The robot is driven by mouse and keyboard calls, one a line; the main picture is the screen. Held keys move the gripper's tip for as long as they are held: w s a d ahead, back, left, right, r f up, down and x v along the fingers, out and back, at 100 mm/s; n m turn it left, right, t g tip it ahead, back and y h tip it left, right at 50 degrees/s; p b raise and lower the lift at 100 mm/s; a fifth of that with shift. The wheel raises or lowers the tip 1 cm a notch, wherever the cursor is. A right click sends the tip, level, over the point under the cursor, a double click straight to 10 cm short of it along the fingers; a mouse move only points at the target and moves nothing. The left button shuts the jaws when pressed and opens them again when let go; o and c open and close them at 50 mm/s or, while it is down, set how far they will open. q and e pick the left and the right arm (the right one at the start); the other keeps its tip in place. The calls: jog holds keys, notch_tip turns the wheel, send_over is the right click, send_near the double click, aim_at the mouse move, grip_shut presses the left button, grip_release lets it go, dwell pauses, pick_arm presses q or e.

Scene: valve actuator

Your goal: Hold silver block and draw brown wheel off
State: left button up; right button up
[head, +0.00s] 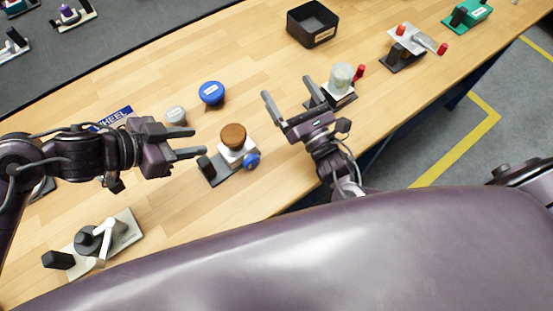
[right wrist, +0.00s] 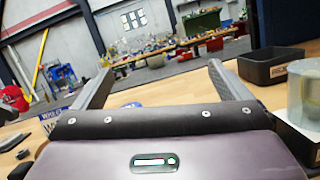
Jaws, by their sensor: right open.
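The brown wheel (head: 233,135) sits on top of a pale silver-white block (head: 237,154), which stands on a dark grey base with a blue knob (head: 251,160) at its right. My left gripper (head: 198,142) is open, with its fingers pointing right toward the wheel, just left of it and apparently apart from it. My right gripper (head: 287,88) is open and empty, right of and beyond the wheel. Its open fingers also show in the right wrist view (right wrist: 152,65), with nothing between them. The wheel and block do not show in that wrist view.
A valve unit with a clear grey top (head: 341,77) stands close right of my right gripper. A blue wheel (head: 211,93) and a grey wheel (head: 176,115) lie on the bench beyond my left gripper. A black bin (head: 312,24) stands farther back; a lever valve (head: 104,238) is front left.

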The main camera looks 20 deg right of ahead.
aim_at(250, 163)
jog(key=s+a+f+n+g, duration=0.1)
jog(key=s+a+f, duration=0.2)
jog(key=s, duration=0.3)
jog(key=s+a+f+n+g+y, duration=0.1)
jog(key=s+a+f, duration=0.2)
jog(key=s, duration=0.3)
jog(key=s+a+f+n+g, duration=0.1)
jog(key=s+a+f+n, duration=0.1)
jog(key=s, duration=0.4)
jog(key=shift+a+f+g+y, duration=0.35)
jog(key=shift+a+f, duration=0.2)
jog(key=shift+f, duration=0.25)
jog(key=x, duration=1.2)
jog(key=shift+f, duration=0.1)
jog(key=shift+s, duration=0.1)
jog(key=shift+c, duration=0.2)
